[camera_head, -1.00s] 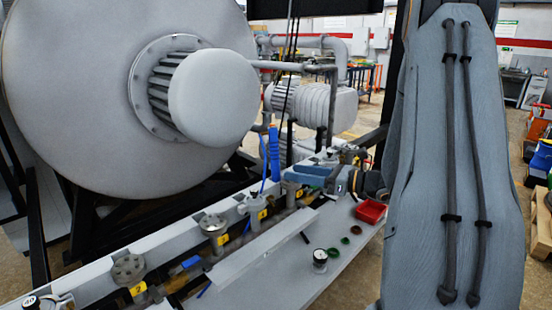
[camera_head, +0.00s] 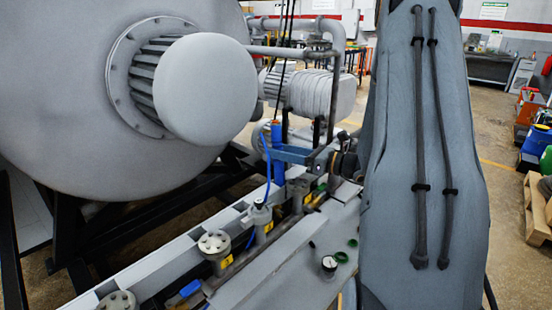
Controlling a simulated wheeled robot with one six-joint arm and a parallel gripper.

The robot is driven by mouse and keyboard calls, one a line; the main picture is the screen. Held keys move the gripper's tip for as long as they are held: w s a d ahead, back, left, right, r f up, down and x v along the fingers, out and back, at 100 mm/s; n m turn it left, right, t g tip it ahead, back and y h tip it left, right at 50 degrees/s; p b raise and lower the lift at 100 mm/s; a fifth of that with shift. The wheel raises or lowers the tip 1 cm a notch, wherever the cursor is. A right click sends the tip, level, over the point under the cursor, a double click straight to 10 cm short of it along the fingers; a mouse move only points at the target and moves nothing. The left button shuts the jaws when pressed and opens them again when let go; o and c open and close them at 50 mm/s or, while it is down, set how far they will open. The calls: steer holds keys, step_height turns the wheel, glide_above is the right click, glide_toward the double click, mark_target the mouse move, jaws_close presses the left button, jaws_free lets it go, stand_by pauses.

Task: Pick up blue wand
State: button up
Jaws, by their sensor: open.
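The blue wand (camera_head: 276,136) stands upright beside the row of valves, below the large grey furnace vessel. My gripper (camera_head: 286,155), with blue-grey fingers, is open at the wand's middle and hides part of it. The wand shows above and below the fingers. I cannot tell whether the fingers touch it or are only in front of it. My large grey arm link fills the right of the view.
A thin blue hose (camera_head: 267,170) curves down beside the wand. Valves with yellow tags (camera_head: 213,243) line the bench. A round gauge (camera_head: 329,264) and green rings (camera_head: 342,257) lie on the bench. A wooden pallet (camera_head: 536,210) is at the far right.

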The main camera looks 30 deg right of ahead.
steer(key=shift+f+p+x, duration=0.1)
steer(key=shift+p+x, duration=0.6)
steer(key=shift+x, duration=0.65)
steer(key=shift+f+p+x, duration=0.15)
steer(key=shift+p+x, duration=0.5)
steer(key=shift+x, duration=0.7)
jaws_close()
steer(key=shift+r, duration=0.2)
